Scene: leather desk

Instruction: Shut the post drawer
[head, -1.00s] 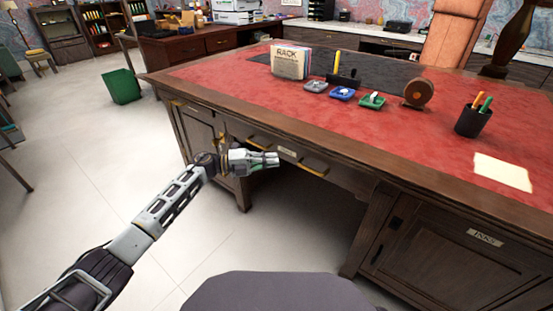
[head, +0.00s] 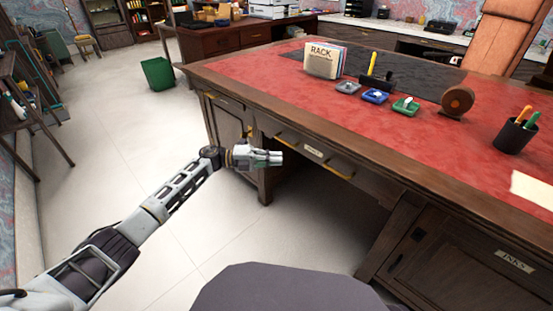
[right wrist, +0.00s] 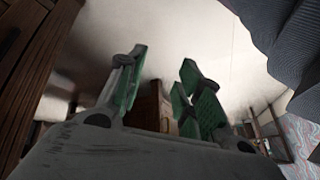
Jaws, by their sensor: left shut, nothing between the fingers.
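The desk's middle drawer (head: 317,155) sits under the red desktop, with a small label too small to read and two brass pulls. Its front looks about level with the desk frame, though I cannot tell whether a slight gap remains. My left gripper (head: 278,158) is shut and empty, in front of the drawer's left end and a little below the left pull. I cannot tell whether it touches the drawer. My right gripper (right wrist: 163,65) shows only in the right wrist view, its green-padded fingers apart with nothing between them.
The desk (head: 420,100) carries a rack of papers (head: 325,60), small coloured trays, a tape roll (head: 457,101) and a pen cup (head: 515,134). A cupboard marked INKS (head: 470,260) is at lower right. A green bin (head: 157,73) stands on open floor at left.

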